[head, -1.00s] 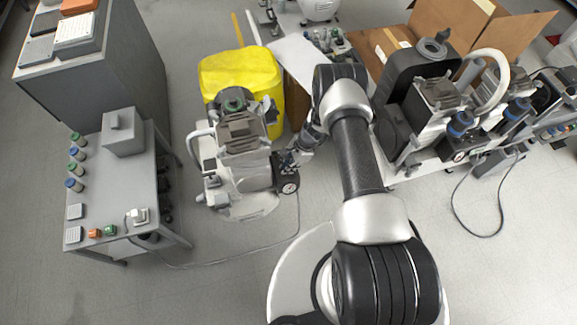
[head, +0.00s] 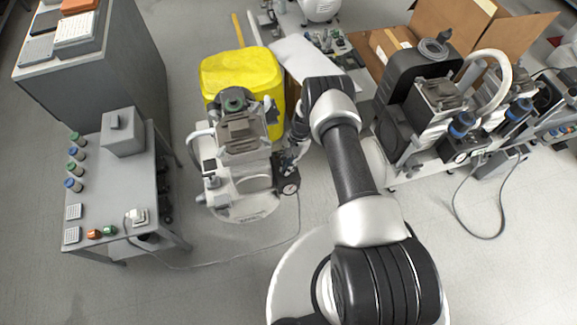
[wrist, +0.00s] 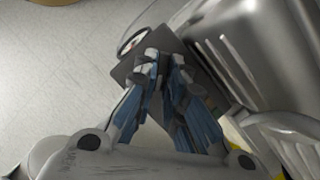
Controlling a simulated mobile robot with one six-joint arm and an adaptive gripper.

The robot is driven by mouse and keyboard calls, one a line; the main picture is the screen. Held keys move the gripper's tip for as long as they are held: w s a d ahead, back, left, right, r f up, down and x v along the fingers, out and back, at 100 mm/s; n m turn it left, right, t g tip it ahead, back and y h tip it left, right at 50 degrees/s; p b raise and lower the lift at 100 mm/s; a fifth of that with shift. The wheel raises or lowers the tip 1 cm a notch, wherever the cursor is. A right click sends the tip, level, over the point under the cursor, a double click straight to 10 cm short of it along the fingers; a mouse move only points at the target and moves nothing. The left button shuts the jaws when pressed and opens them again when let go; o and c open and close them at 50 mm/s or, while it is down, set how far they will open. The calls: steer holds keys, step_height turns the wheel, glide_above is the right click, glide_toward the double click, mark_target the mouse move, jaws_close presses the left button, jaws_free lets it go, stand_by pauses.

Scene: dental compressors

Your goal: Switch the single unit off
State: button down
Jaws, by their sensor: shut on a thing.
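The single unit (head: 245,185) is a pale grey compressor on a round base, standing alone on the floor left of my arm in the head view. A black switch box (head: 287,168) with a round gauge (head: 289,188) is on its right side. In the wrist view the black box (wrist: 183,45) and the gauge (wrist: 133,41) lie just beyond my fingers. My gripper (wrist: 166,60) is shut on a part of the black box, with its blue-grey fingers close together. The fingertips hide the gripped part, so I cannot tell the switch's position.
A yellow bin (head: 240,75) stands right behind the unit. A grey table (head: 115,195) with a plug and small items is on the left, and a cable runs from it across the floor to the unit. Other compressors (head: 440,100) stand on the right. Floor in front is clear.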

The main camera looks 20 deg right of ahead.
steer(key=n, duration=0.2)
steer(key=n+g+h, duration=0.1)
steer(key=n, duration=0.2)
steer(key=shift+w+a+n+h, duration=0.15)
steer(key=shift+a+n+h, duration=0.15)
steer(key=shift+h, duration=0.1)
steer(key=n+h, duration=0.1)
steer(key=n, duration=0.1)
steer(key=n+h, duration=0.1)
steer(key=n, duration=0.2)
steer(key=shift+a+g, duration=0.15)
steer(key=shift+g, duration=0.25)
steer(key=c, duration=1.7)
jaws_free()
steer(key=shift+o, duration=0.2)
steer(key=shift+w, duration=0.1)
steer(key=v, duration=1.2)
